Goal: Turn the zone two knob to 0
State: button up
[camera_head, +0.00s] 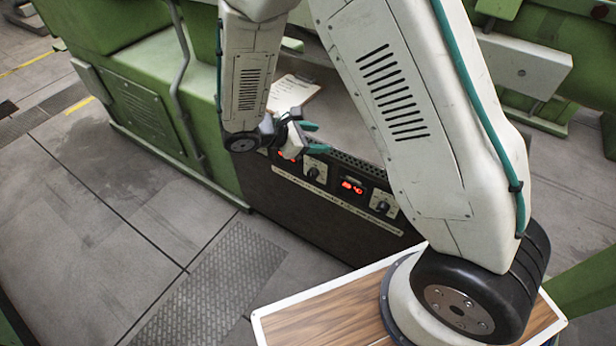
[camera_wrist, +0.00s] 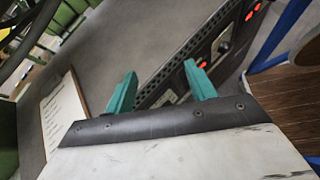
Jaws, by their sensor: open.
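A dark control box (camera_head: 300,215) carries a panel along its top edge with red number displays and black knobs on pale plates. One knob (camera_head: 313,173) is close below my gripper, and another knob (camera_head: 382,206) is farther right beside a lit red display (camera_head: 352,187). The zone labels are too small to read, so I cannot tell which knob is zone two. My gripper (camera_head: 314,138) is open and empty above the panel's top edge, apart from the knobs. In the wrist view its teal fingers (camera_wrist: 160,72) are spread, and the panel (camera_wrist: 215,55) slants behind and right of them.
A clipboard with paper (camera_head: 292,92) lies on the grey surface behind the box, and shows at left in the wrist view (camera_wrist: 64,120). A green machine (camera_head: 140,95) stands at left. A wood-topped surface (camera_head: 320,325) is under my arm's base. Open floor lies at lower left.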

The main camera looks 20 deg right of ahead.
aim_at(311, 176)
jog(key=w+a+f+n+t, duration=0.1)
jog(key=a+f+n+t, duration=0.25)
jog(key=f, duration=0.55)
jog(key=a+f+n+t, duration=0.2)
jog(key=f+n, duration=0.3)
jog(key=f, duration=0.4)
jog(key=shift+n, duration=0.25)
jog(key=x, duration=0.7)
jog(key=shift+w+f, duration=0.15)
jog(key=shift+f, duration=0.2)
jog(key=c, duration=1)
